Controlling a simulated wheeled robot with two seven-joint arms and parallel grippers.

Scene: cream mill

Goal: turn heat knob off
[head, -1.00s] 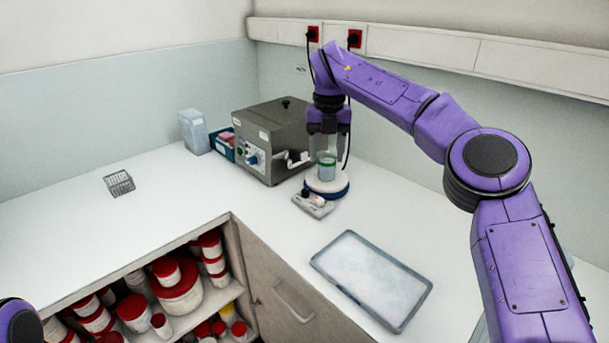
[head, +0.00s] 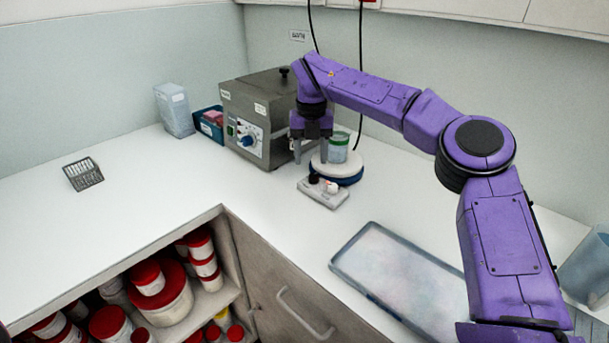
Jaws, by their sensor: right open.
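A hotplate with a round white top (head: 322,168) and a dark blue band stands on the counter. Its light grey control box (head: 324,196) in front carries a black knob (head: 313,178) and a white knob (head: 332,187); I cannot read which one is heat. A clear beaker with a green band (head: 338,147) stands upright on the hotplate. My right gripper (head: 310,160) points down, open and empty, just left of the beaker and behind the knobs, apart from both knobs. My left gripper is out of view.
A grey metal oven (head: 262,90) with a dial stands close behind and left of my right gripper. A shallow grey tray (head: 345,268) lies at the front right. A wire rack (head: 84,174) sits at left. The counter between is clear. A black cable hangs behind the beaker.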

